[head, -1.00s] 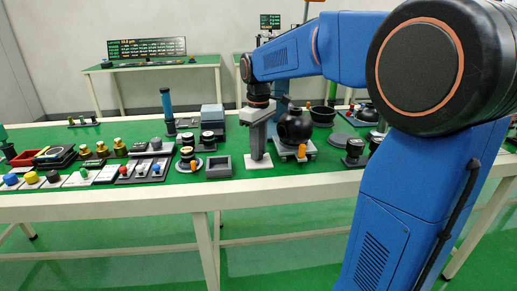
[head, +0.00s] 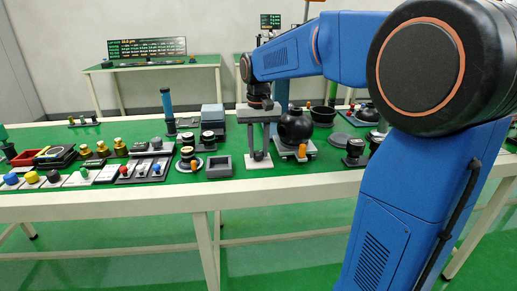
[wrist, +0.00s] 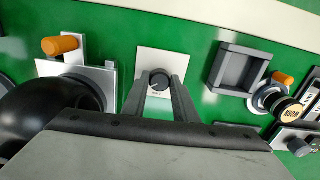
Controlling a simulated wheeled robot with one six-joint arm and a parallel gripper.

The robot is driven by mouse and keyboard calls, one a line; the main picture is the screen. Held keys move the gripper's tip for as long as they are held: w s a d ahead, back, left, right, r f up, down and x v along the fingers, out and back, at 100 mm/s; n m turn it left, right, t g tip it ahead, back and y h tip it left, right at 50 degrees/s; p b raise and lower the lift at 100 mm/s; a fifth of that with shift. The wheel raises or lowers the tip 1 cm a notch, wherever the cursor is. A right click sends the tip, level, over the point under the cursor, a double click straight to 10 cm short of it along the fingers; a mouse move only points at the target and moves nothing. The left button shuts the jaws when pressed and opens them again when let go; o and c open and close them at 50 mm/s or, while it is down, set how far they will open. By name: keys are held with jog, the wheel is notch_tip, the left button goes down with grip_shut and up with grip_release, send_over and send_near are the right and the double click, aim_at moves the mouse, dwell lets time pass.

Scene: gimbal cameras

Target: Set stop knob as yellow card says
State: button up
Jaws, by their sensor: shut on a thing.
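A dark round knob (wrist: 160,80) with a light mark on its face sits on a white square plate (wrist: 151,61), which also shows in the head view (head: 258,165). Small print on the plate below the knob is too small to read. My gripper (wrist: 159,86) points down over the plate, one finger on each side of the knob, and is shut on it. In the head view my gripper (head: 258,151) shows both fingers apart, reaching down to the plate. I cannot make out a yellow card in either view.
A black ball-shaped device (head: 295,128) on a plate with an orange knob stands close to the right. A grey square tray (head: 218,167) lies close to the left. Several coloured buttons and brass parts fill the table's left side. The front edge is near.

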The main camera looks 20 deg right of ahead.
aim_at(259, 152)
jog(key=shift+m, duration=0.6)
jog(key=o, duration=1.1)
jog(key=shift+c, duration=0.2)
notch_tip(259, 152, up, 17)
jog(key=shift+r, duration=0.2)
jog(key=s+a+f+n+t, duration=0.1)
jog(key=s+f+n+t, duration=0.3)
jog(key=s+f, duration=2)
jog(key=s, duration=0.4)
jog(key=shift+f+t, duration=0.3)
jog(key=shift+t, duration=0.1)
